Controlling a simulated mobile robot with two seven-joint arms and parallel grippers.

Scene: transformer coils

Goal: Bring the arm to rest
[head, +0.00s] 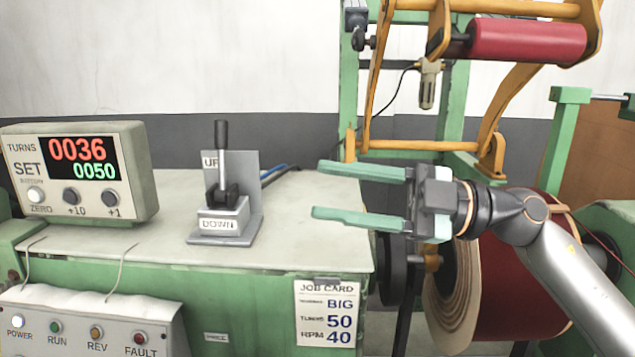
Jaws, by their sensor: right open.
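My right gripper (318,190) is open and empty, its two pale green fingers pointing left. It is in the air in front of the winding machine, near the right end of the bench top. My right arm comes in from the lower right. The lever (221,160) on its grey bracket stands on the bench to the left of the fingers, apart from them. Its handle is upright, near the UP label, with a DOWN label on its base. My left gripper is not in view.
A counter box (80,172) on the left reads 0036 over 0050. A control panel (90,325) is below it. A job card (327,313) hangs on the bench front (250,300). The green machine frame (455,100), red roller (527,41) and large dark red coil (520,295) are close around my right arm.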

